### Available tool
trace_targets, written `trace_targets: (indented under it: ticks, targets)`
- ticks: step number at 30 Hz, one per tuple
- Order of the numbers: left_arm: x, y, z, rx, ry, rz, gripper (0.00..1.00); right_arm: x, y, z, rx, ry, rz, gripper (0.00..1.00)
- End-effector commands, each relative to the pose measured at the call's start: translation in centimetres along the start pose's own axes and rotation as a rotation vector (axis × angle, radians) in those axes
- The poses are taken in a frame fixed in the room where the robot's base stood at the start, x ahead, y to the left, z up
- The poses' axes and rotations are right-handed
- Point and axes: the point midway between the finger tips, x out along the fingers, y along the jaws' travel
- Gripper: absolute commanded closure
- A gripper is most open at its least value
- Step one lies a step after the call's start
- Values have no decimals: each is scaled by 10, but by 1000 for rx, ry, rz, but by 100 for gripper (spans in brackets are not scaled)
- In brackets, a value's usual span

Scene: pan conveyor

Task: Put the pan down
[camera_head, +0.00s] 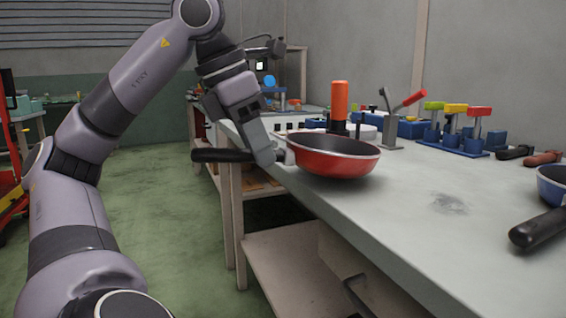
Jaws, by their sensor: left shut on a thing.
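A red pan (338,162) with a dark inside is at the left edge of the grey workbench (420,230). Its black handle (222,155) points left, out past the bench edge. My left gripper (268,150) is shut on the handle close to the pan's body. The pan looks level, at or just above the bench top; I cannot tell whether its base touches. My right gripper is not in view.
A blue pan (551,186) with a black handle (538,229) is at the right edge. An orange cylinder (340,100), a red-handled lever (400,108) and coloured switches (455,125) stand behind. The bench middle is clear.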

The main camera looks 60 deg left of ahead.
Motion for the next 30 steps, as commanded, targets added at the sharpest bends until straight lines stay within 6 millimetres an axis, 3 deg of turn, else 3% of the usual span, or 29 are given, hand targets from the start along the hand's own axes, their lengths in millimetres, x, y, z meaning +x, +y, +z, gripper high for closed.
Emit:
trace_targets:
  ticks: [1, 3, 16, 30]
  targets:
    - [0, 0, -12, -3, -10, 3, 100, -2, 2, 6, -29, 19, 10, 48]
    - [-8, 0, -16, -1, -9, 2, 100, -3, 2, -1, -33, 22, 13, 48]
    - [-23, 0, -51, -2, -5, 4, 100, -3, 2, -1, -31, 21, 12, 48]
    - [-26, 0, -63, 0, -4, 0, 100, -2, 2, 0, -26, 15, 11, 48]
